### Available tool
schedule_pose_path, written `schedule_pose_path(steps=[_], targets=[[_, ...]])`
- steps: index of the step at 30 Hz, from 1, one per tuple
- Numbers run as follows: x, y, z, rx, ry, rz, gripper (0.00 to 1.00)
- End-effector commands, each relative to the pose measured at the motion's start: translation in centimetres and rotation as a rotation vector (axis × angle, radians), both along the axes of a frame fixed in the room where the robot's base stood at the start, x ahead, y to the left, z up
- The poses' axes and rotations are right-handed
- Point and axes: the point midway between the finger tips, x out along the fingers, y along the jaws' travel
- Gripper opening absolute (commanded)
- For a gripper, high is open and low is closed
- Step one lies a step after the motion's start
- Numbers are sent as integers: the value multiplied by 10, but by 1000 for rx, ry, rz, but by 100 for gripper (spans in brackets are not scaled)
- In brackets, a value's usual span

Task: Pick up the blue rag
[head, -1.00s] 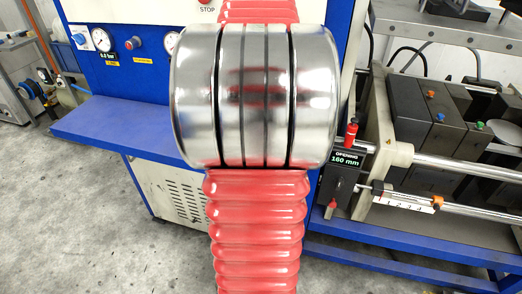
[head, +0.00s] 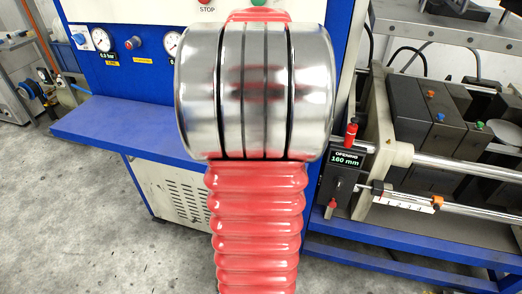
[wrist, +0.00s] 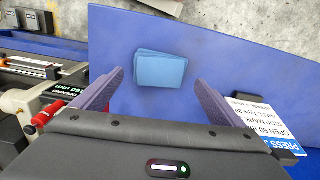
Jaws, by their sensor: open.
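The blue rag (wrist: 160,70) is a light blue, folded, roughly square stack lying flat on the blue shelf (wrist: 225,45) in the wrist view. My gripper (wrist: 157,80) is open, with one purple-grey finger on each side of the rag in the picture. The fingers look apart from the rag; the height between them and the shelf is hard to tell. In the head view the rag and gripper are hidden behind my arm, while the blue shelf (head: 110,128) shows at the left.
A blue and white sign plate (wrist: 265,130) is at the shelf's side in the wrist view. The shelf around the rag is clear.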

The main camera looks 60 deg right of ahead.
Motion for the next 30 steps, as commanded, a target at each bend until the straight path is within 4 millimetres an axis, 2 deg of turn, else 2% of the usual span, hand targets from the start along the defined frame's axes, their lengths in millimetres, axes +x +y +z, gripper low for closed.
schedule_pose_path(steps=[4, 9, 26, 30], targets=[[0, 2, -22, 3, 2, 0, 92], [0, 1, -36, 1, 0, 0, 92], [0, 1, -36, 0, 0, 0, 92], [0, 1, -36, 0, 0, 0, 82]])
